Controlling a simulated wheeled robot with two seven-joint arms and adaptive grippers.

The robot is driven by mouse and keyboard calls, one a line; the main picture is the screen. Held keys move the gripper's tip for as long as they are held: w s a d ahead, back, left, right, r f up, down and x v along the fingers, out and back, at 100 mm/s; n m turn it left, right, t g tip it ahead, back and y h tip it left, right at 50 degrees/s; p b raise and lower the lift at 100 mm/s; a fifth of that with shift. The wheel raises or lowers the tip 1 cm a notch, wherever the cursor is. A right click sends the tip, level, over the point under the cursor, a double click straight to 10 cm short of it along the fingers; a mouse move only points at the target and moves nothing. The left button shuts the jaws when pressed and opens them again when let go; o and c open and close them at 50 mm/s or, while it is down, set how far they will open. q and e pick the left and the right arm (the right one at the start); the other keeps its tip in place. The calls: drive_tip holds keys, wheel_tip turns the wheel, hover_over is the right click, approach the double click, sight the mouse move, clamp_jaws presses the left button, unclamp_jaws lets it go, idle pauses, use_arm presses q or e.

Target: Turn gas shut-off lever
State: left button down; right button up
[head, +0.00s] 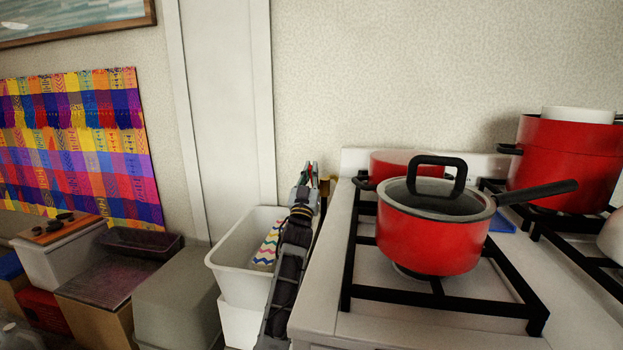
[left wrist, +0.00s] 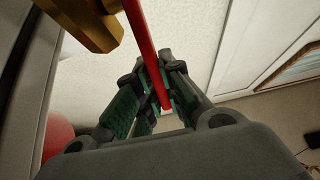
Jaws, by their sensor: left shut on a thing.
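The gas shut-off lever is a long, flat red bar (left wrist: 148,52) in the left wrist view, running from the top edge down between my fingers. A brass-coloured valve part (left wrist: 88,24) shows beside it at the top left. My left gripper (left wrist: 161,78) is shut on the red lever, with the green-lined fingers on either side of it. In the head view my left gripper (head: 307,178) is at the stove's left side near the wall, and my arm and fingers mostly hide the lever there. My right gripper is not in view.
The white stove (head: 375,327) stands right of my left arm, with a lidded red saucepan (head: 425,240) on its black grate. A white bin (head: 222,262) stands close left of the arm. Several boxes and crates line the wall further left, below a colourful cloth (head: 75,145).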

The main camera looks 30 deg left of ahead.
use_arm(q)
drive_tip(key=shift+f, duration=0.15)
idle(0.5)
drive_tip(key=c, duration=1.5)
unclamp_jaws()
drive_tip(key=shift+s, duration=0.1)
drive_tip(key=shift+c, duration=0.2)
drive_tip(key=shift+s+d, duration=0.1)
drive_tip(key=shift+s, duration=0.05)
drive_tip(key=shift+s+d+f, duration=0.1)
drive_tip(key=shift+s+f, duration=0.2)
drive_tip(key=shift+f, duration=0.05)
drive_tip(key=s+d, duration=0.3)
drive_tip(key=s, duration=0.8)
drive_tip(key=shift+s, duration=0.3)
drive_tip(key=shift+c, duration=0.3)
